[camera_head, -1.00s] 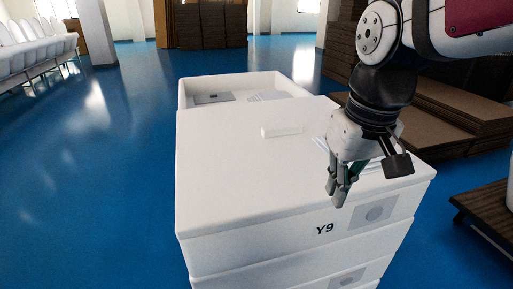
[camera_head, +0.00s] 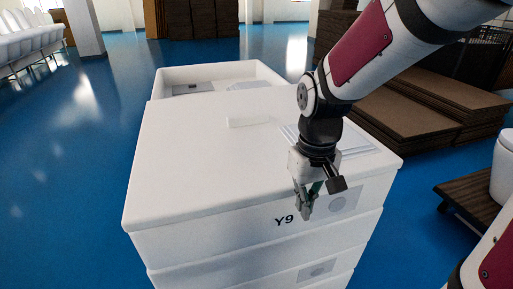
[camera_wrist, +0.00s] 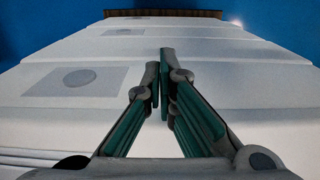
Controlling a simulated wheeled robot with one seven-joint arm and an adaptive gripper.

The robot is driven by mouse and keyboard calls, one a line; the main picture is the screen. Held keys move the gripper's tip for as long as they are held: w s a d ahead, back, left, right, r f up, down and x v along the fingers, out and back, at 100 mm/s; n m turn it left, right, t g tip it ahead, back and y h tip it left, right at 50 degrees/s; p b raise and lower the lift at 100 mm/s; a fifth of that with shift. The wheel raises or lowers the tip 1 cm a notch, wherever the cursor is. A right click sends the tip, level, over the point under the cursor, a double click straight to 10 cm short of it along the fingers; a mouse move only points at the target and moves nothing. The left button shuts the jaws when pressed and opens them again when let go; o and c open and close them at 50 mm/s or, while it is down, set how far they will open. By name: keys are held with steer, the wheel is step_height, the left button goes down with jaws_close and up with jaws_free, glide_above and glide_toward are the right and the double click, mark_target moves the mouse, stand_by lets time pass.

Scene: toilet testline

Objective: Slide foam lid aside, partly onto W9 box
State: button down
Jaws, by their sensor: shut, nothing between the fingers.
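The white foam lid (camera_head: 205,160) lies flat over the white box marked Y9 (camera_head: 270,237), with a raised block near its far side. A second white box (camera_head: 205,73) stands open behind it; I see no W9 mark on it. My gripper (camera_head: 304,214) points down at the lid's front edge, right of the Y9 mark, with its fingers closed and empty. In the wrist view its fingertips (camera_wrist: 159,72) meet before the stacked front faces with grey labels (camera_wrist: 78,78). Whether they touch the lid or box is unclear.
Flat brown boards (camera_head: 420,105) are stacked on the right. A dark wooden pallet (camera_head: 475,200) carrying a white toilet (camera_head: 505,165) stands at the right edge. Thin white sheets (camera_head: 350,145) lie on the lid's right part.

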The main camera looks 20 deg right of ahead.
steer(key=shift+w, duration=1.25)
